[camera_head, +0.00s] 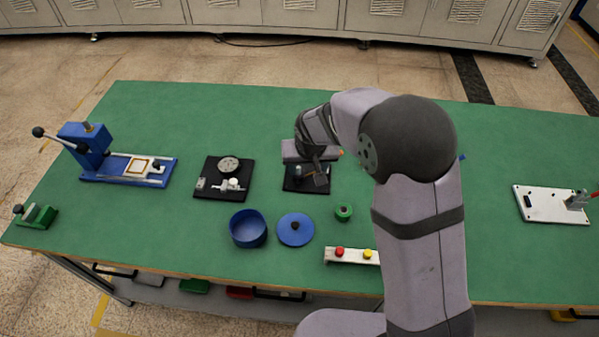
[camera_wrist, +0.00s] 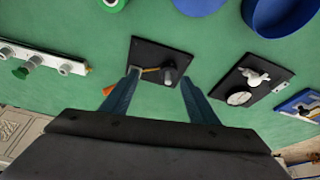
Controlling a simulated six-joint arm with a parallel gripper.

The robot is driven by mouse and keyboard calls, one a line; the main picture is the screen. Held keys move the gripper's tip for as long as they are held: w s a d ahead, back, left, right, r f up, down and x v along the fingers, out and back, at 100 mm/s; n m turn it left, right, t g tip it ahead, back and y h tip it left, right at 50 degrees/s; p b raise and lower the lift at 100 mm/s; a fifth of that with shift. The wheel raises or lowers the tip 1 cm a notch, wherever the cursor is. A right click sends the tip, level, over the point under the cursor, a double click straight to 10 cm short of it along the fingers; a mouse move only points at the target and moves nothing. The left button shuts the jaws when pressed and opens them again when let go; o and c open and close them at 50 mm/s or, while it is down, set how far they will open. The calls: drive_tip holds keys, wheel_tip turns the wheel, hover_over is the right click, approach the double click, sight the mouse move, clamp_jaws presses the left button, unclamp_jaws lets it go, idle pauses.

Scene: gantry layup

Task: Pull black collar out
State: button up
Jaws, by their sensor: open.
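A black square plate (camera_wrist: 150,52) lies on the green table, ahead of my fingers in the wrist view. A dark, short cylindrical piece (camera_wrist: 168,75) stands on it near its lower edge; it looks like the black collar, but what it sits on or in is too small to tell. My gripper (camera_wrist: 159,82) is open, with the cylindrical piece showing between its two fingertips and nothing held. In the head view my gripper (camera_head: 317,172) is over the black plate (camera_head: 292,186) and partly hides it. Contact with the piece cannot be told.
An orange-handled tool (camera_wrist: 109,90) shows by the left finger. Another black plate with metal parts (camera_head: 210,190) lies to the left. A blue bowl (camera_head: 248,230), blue lid (camera_head: 295,230), green ring (camera_head: 344,212) and button strip (camera_head: 350,256) lie in front. Table space right of my arm is mostly clear.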

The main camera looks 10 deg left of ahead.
sight(299, 173)
drive_tip(key=shift+w+a+f+p, duration=0.3)
drive_tip(key=shift+w+a+f, duration=0.3)
drive_tip(key=shift+f, duration=0.7)
drive_tip(key=shift+w+a+f+p, duration=0.35)
drive_tip(key=shift+w+f, duration=0.35)
drive_tip(key=shift+f, duration=0.65)
drive_tip(key=shift+w+a+f+p, duration=0.25)
drive_tip(key=shift+w+a+f, duration=0.35)
drive_tip(key=shift+f, duration=0.7)
drive_tip(key=shift+d, duration=0.1)
drive_tip(key=c, duration=1.3)
drive_tip(key=shift+w+r, duration=0.1)
drive_tip(key=shift+r+p, duration=2.05)
drive_tip(key=shift+r, duration=1.15)
drive_tip(key=shift+r+p, duration=1)
drive_tip(key=shift+r, duration=0.7)
